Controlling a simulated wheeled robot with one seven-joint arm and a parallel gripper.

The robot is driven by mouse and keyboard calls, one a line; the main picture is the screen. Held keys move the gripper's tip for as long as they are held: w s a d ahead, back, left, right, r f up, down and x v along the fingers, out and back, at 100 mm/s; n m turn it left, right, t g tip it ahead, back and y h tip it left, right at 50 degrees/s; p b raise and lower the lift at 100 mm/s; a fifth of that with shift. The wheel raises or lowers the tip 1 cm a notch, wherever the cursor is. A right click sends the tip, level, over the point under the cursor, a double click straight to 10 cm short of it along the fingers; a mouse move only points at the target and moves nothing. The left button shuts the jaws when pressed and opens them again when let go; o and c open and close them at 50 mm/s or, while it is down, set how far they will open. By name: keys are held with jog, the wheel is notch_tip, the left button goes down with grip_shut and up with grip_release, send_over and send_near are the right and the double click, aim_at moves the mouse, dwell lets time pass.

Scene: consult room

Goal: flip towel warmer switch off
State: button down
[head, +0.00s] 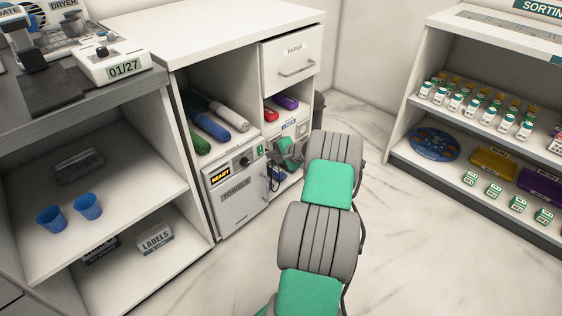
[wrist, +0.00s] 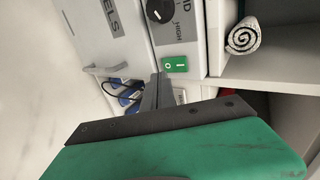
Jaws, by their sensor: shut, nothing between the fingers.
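The towel warmer (head: 237,197) is a white box in the low shelf unit, with a "TOWELS" label on its door and a lit "READY" display (head: 221,176). Its small green switch (head: 260,150) sits at the front panel's upper right; the switch also shows in the wrist view (wrist: 176,65), with O and I marks. I cannot tell which way it is set. My gripper (wrist: 160,78) is shut and empty. In the wrist view its tips appear just below and left of the switch; contact cannot be told. In the head view my gripper (head: 289,152) is right of the warmer, partly hidden by my arm.
A black knob (wrist: 158,10) is on the panel near the switch. A rolled towel (wrist: 243,36) lies on the shelf beside the panel. A grey door handle (wrist: 104,70) juts out. A drawer marked "PAPER" (head: 291,61) is above. The floor (head: 400,245) at right is clear.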

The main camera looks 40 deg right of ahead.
jog(key=shift+w+f, duration=0.1)
jog(key=shift+w, duration=0.85)
jog(key=shift+w+f, duration=0.1)
jog(key=shift+w, duration=0.1)
jog(key=shift+r+p, duration=0.45)
jog(key=shift+r, duration=0.5)
